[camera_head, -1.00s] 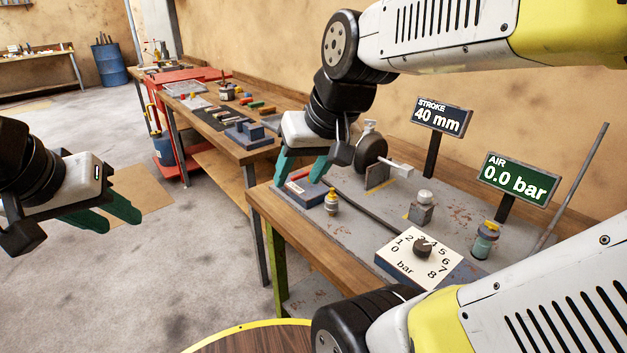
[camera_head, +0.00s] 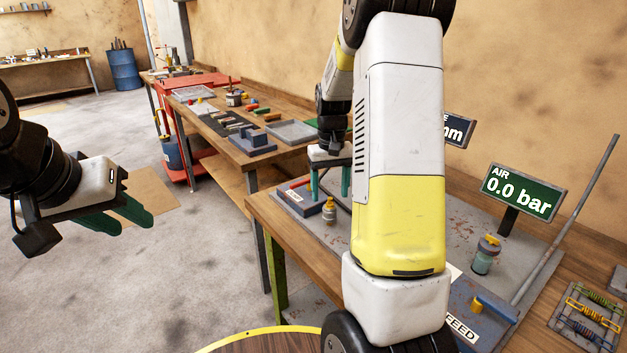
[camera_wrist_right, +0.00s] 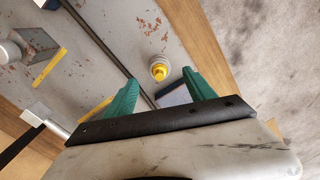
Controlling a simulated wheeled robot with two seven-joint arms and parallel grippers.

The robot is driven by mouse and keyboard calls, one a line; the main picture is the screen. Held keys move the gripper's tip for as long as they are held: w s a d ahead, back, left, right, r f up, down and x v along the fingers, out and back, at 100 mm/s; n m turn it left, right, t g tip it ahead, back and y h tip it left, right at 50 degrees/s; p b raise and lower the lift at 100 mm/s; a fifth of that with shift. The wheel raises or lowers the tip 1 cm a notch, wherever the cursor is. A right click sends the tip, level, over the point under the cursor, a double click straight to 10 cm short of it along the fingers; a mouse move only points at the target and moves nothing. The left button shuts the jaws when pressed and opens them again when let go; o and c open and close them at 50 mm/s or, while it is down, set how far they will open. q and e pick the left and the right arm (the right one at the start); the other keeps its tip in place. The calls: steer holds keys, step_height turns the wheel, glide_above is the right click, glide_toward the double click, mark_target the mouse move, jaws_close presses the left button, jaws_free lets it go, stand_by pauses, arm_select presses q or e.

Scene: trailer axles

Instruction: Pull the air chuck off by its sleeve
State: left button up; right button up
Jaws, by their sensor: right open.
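I cannot pick out the air chuck for certain. A small yellow-and-grey fitting (camera_head: 329,211) stands on the bench near its left edge; in the right wrist view it (camera_wrist_right: 159,70) shows from above, just beyond and between my fingertips. A dark hose (camera_wrist_right: 100,42) runs across the bench and passes behind my right gripper's left finger. My right gripper (camera_head: 331,183) is open and empty above the bench, behind the fitting; its green fingers (camera_wrist_right: 160,82) are spread in the wrist view. My left gripper (camera_head: 132,222) is open and empty over the floor at left.
My right arm hides the middle of the bench. A green AIR sign (camera_head: 522,190) reads 0.0 bar. A jar (camera_head: 485,255) stands before it. A spring rack (camera_head: 590,315) is at right.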

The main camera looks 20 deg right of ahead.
mark_target(329, 205)
step_height(329, 205, down, 7)
steer(key=shift+r, duration=0.15)
steer(key=shift+c, duration=0.4)
jaws_close()
steer(key=c, duration=0.7)
jaws_free()
jaws_close()
